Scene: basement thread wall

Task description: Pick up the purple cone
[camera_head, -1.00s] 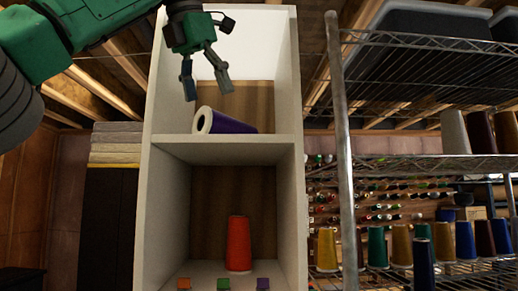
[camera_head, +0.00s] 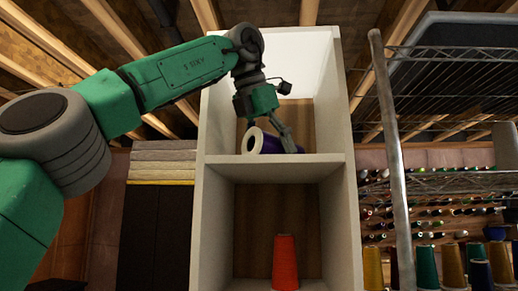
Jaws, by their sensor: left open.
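The purple cone (camera_head: 271,145) lies on its side on the upper shelf of a white cabinet. Its pale round end faces left toward me. My left gripper (camera_head: 266,132) points down from above, right over the cone. Its jaws are open. One finger comes down in front of the cone's right part; the other is partly hidden, and I cannot tell whether either touches the cone. My right gripper is not in view.
The white cabinet (camera_head: 340,160) has side walls close around the gripper. A red cone (camera_head: 285,262) stands upright in the lower compartment. A wire rack (camera_head: 450,184) with thread cones stands at right, with a metal post (camera_head: 388,130). Stacked folded cloth (camera_head: 163,160) is at left.

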